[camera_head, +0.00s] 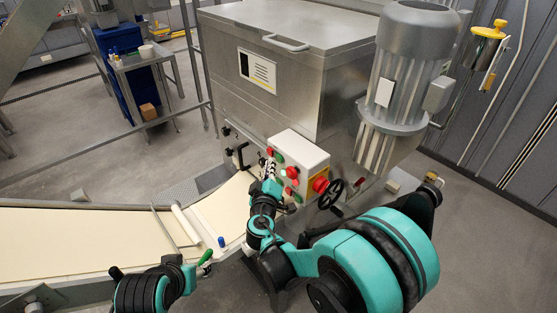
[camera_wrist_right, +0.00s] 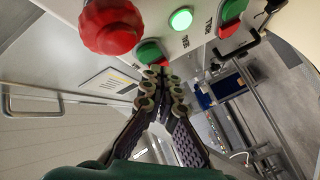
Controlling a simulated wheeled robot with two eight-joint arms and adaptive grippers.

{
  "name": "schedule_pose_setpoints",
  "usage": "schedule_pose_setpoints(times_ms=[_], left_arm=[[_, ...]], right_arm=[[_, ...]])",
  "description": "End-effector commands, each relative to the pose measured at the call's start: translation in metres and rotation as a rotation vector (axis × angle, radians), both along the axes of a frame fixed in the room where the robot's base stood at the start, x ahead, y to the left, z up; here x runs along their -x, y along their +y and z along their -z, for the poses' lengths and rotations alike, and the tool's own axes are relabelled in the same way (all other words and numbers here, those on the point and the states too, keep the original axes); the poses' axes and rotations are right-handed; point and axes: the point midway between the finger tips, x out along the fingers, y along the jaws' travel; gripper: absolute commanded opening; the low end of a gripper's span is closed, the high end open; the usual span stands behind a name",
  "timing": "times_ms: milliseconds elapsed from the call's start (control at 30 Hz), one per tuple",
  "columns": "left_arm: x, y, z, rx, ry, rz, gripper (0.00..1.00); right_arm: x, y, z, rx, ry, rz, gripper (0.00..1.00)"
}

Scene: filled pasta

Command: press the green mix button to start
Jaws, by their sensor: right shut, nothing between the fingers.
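The white control box (camera_head: 301,154) is on the front of the steel mixer, with red and green buttons. My right gripper (camera_head: 270,166) is at its left side, fingers shut and empty. In the right wrist view the shut fingertips (camera_wrist_right: 160,78) are close to a green button (camera_wrist_right: 149,52), partly hidden behind them; I cannot tell whether they touch it. A lit green button (camera_wrist_right: 180,19) and a red-and-green pair (camera_wrist_right: 232,15) are beyond. The button labels are upside down and too small to read surely.
A large red emergency knob (camera_head: 320,185) and a black handwheel (camera_head: 331,194) sit close to my right arm. A cream conveyor belt (camera_head: 80,235) runs at left. A steel railing (camera_head: 100,146) stands behind it.

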Motion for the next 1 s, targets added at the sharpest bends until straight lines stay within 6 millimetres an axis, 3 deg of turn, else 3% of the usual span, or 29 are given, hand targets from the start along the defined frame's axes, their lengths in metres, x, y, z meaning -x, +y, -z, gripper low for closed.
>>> schedule_pose_setpoints(times_ms=[1000], left_arm=[[0.0, 0.0, 0.0031, 0.0, 0.0, 0.0, 0.52]], right_arm=[[-0.0051, -0.0071, -0.0001, 0.0, 0.0, 0.0, 0.0]])
